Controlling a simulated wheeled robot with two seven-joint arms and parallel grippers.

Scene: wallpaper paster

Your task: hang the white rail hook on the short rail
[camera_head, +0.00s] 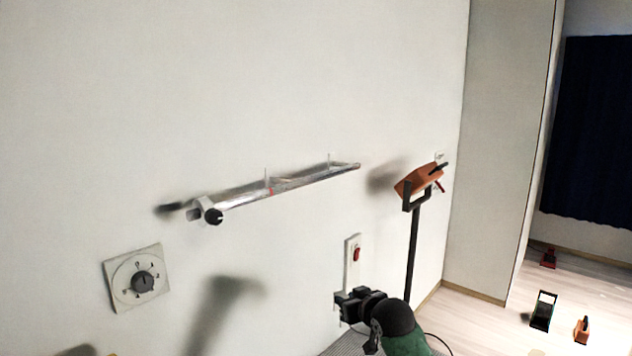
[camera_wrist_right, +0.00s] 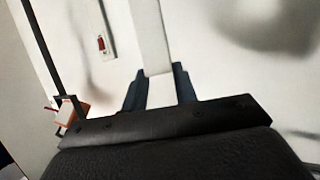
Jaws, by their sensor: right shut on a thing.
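The short rail (camera_head: 300,181) is a shiny metal bar on the wall, slanting up to the right. A light bracket and a black knob sit at its left end. My right gripper (camera_head: 345,304) is below the rail and apart from it. In the right wrist view, my right gripper (camera_wrist_right: 160,86) is shut on a white strip, the white rail hook (camera_wrist_right: 150,36), which runs up past the frame's top edge. Its far end is out of view there. In the head view I cannot make the hook out clearly against the pale wall. My left gripper is not in view.
A wall switch plate with a red switch (camera_head: 356,254) is just above my right gripper. A dial plate (camera_head: 137,278) is on the wall at left. An orange tool on a black pole (camera_head: 412,250) stands right of the rail. Several small objects lie on the floor at right.

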